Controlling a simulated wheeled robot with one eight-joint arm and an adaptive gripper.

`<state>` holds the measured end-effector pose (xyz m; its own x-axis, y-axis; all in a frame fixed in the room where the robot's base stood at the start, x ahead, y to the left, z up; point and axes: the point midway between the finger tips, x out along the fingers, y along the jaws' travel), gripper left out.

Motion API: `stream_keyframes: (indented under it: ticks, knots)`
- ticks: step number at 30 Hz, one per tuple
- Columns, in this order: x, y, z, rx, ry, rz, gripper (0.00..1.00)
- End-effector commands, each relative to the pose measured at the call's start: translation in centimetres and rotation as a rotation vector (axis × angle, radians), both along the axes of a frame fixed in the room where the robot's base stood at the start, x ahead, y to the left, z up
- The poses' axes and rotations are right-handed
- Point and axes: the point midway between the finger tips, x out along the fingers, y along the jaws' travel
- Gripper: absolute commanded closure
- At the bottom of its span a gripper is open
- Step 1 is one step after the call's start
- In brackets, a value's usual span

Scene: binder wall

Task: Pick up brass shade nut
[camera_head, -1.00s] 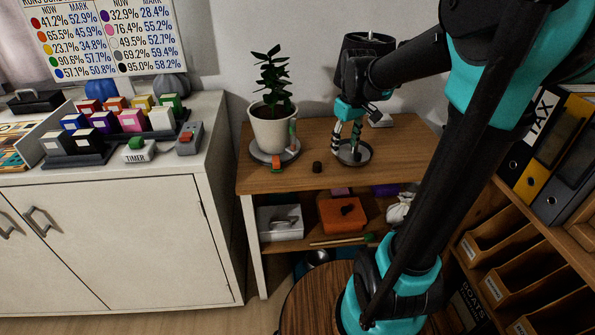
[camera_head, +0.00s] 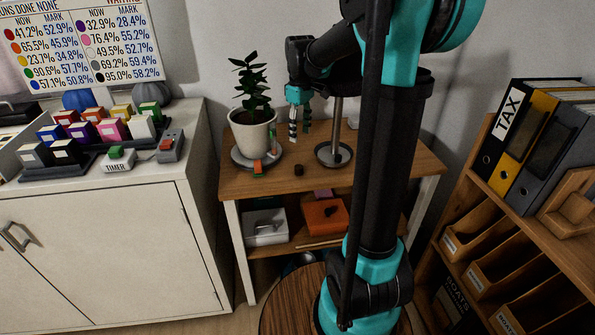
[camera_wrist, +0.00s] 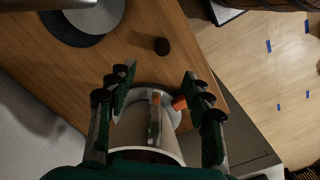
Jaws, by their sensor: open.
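A small dark round piece (camera_head: 299,170) stands on the wooden table between the plant saucer and the lamp base. It may be the shade nut, but it looks dark brown rather than clearly brass. In the wrist view this piece (camera_wrist: 162,46) lies beyond the fingertips, roughly midway between them and apart from both. My gripper (camera_head: 299,138) is open and empty, pointing down above the table; its fingers spread wide in the wrist view (camera_wrist: 157,78).
The potted plant (camera_head: 253,131) on its grey saucer (camera_head: 236,160), with an orange clip (camera_head: 258,167), stands close left of my gripper. A shelf below holds a white box (camera_head: 265,228) and an orange box (camera_head: 326,216). The table (camera_head: 285,187) is clear at its front.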

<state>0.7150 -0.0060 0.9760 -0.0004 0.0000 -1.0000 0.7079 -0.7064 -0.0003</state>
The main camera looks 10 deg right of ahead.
Motion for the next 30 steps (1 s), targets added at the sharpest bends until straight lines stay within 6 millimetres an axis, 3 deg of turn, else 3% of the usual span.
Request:
stream_keyframes:
  ticks: [12, 20, 30]
  knots:
    - [0.0, 0.0, -7.7, 0.0, 0.0, -0.001, 0.49]
    - [-0.1, 0.1, -9.4, 0.0, 0.0, -0.001, 0.49]
    - [-0.3, 0.5, -13.6, 0.001, -0.001, -0.001, 0.49]
